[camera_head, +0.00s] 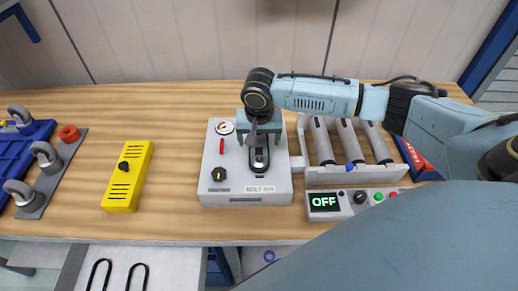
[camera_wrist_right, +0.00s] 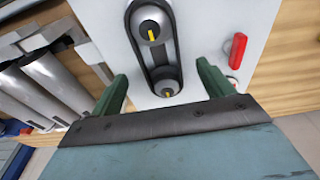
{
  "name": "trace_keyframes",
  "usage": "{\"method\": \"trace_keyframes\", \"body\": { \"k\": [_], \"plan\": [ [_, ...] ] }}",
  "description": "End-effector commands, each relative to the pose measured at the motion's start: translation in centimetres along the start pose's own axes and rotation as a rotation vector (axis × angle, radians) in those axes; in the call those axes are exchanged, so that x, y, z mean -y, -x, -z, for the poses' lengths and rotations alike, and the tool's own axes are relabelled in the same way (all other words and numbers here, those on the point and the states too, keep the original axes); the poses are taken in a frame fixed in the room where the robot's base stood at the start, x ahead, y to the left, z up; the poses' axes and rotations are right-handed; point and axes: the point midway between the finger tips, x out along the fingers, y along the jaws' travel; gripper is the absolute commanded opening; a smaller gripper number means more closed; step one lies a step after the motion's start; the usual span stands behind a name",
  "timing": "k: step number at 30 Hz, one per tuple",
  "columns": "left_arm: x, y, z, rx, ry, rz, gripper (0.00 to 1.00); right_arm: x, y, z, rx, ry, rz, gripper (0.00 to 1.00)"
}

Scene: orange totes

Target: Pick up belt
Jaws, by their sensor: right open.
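The belt (camera_head: 259,171) is a black loop around two grey pulleys on the face of a light grey box (camera_head: 215,165) on the bench. In the right wrist view the belt (camera_wrist_right: 177,52) runs lengthwise, with yellow marks on both pulleys. My right gripper (camera_head: 258,132) is above the far end of the belt in the head view and partly covers it. In the right wrist view its green fingers (camera_wrist_right: 162,85) are open, one on each side of the nearer pulley. I cannot tell whether they touch the belt. My left gripper is not in view.
A red handle (camera_wrist_right: 238,48) is beside the right finger. A yellow block (camera_head: 128,177) lies left of the box. A roller unit (camera_head: 330,176) and a control panel reading OFF (camera_head: 325,202) stand right of it. Metal fittings (camera_head: 45,152) are far left. Bare wood shows between.

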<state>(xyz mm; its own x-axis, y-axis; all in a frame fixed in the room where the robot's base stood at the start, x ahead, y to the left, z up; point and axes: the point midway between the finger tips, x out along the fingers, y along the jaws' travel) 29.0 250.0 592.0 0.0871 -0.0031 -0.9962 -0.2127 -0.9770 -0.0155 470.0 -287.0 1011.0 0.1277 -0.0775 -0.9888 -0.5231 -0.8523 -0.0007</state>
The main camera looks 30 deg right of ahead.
Motion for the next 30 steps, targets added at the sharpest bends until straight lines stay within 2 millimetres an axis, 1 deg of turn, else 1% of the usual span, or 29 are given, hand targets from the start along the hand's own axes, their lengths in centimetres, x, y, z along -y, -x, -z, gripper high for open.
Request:
{"method": "trace_keyframes", "body": {
  "k": [1,3,6,9,15,26,30],
  "plan": [
    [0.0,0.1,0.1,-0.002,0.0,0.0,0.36,-0.1,-0.9,0.0,0.002,0.0,-0.003,0.8],
    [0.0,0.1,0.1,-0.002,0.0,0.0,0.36,-0.1,-2.0,0.0,0.001,0.0,-0.003,0.8],
    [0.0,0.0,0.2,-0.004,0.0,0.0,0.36,-0.1,-3.1,0.0,0.0,0.0,-0.002,0.8],
    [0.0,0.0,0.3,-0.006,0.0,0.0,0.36,-0.1,-3.6,0.0,-0.001,0.002,-0.001,0.8],
    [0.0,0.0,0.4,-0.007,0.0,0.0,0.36,-0.1,-3.6,0.0,-0.001,0.002,-0.001,0.8],
    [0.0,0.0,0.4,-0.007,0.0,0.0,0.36,-0.1,-3.6,0.0,-0.001,0.001,-0.001,0.33],
    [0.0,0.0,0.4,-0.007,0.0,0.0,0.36,-0.1,-3.6,0.0,-0.001,0.001,-0.001,0.32]
  ]
}}
